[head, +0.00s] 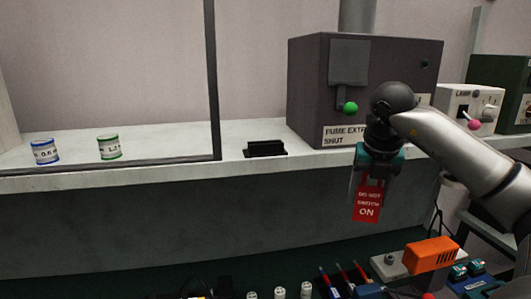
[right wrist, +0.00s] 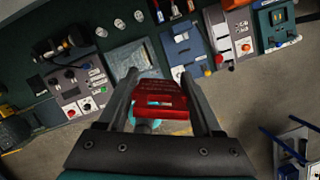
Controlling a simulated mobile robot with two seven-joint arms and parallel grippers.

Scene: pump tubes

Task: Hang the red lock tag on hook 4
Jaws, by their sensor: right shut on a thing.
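The red lock tag (head: 367,206) hangs from my right gripper (head: 371,178) in the head view, with white lettering ending in "ON". My right gripper is shut on the tag's upper part and holds it in the air in front of the bench face. In the right wrist view the red tag (right wrist: 158,97) sits between the two fingers (right wrist: 164,108). My left gripper is in neither view. I cannot make out a hook labelled 4 in either view.
A grey fume extractor box (head: 306,90) marked "SHUT" stands on the bench behind my right arm. A black block (head: 265,148) and two labelled jars (head: 45,151) (head: 109,147) stand farther left. An orange device (head: 432,254) and several small items lie below.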

